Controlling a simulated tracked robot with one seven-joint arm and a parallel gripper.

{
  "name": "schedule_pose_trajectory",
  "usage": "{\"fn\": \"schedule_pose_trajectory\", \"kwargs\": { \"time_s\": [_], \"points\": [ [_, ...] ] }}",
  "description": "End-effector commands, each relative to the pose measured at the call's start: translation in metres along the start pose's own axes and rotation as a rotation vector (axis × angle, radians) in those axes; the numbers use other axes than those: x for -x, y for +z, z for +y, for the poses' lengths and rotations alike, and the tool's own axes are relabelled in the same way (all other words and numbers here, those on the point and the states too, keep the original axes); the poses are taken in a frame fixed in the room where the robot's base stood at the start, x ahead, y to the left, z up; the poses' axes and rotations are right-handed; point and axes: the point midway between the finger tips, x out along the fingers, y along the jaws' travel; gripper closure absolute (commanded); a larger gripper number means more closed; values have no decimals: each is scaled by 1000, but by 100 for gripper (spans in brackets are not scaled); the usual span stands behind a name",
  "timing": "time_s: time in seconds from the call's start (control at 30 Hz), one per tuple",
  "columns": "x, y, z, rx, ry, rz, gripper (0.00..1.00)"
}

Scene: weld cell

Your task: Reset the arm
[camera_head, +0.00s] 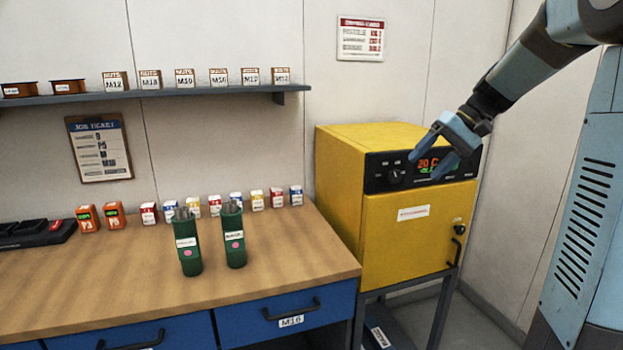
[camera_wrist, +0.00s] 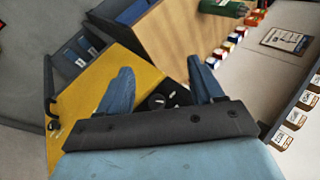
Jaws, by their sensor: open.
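My gripper (camera_head: 438,148) is open, with its blue fingers in front of the control panel of the yellow oven (camera_head: 400,225). I cannot tell whether a finger touches the panel. My arm reaches in from the upper right in the head view. In the wrist view my gripper (camera_wrist: 160,85) shows two spread blue fingers with nothing held between them. The yellow oven (camera_wrist: 85,110) and a dark knob on its panel lie behind the fingers there. The oven's door is shut, and its display glows with "20 C".
A wooden workbench (camera_head: 90,285) with blue drawers stands left of the oven. On it are two green canisters (camera_head: 187,245) (camera_head: 234,238), several small boxes and two orange devices. Floor shows right of the oven.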

Motion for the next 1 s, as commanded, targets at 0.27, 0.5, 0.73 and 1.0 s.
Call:
{"fn": "schedule_pose_trajectory", "kwargs": {
  "time_s": [0.27,0.5,0.73,1.0],
  "points": [
    [-13,73,-26,6,207,39,34],
    [-21,132,-32,28,365,109,34],
    [-28,184,-27,66,491,202,34],
    [-37,233,-14,122,595,323,34]
  ]
}}
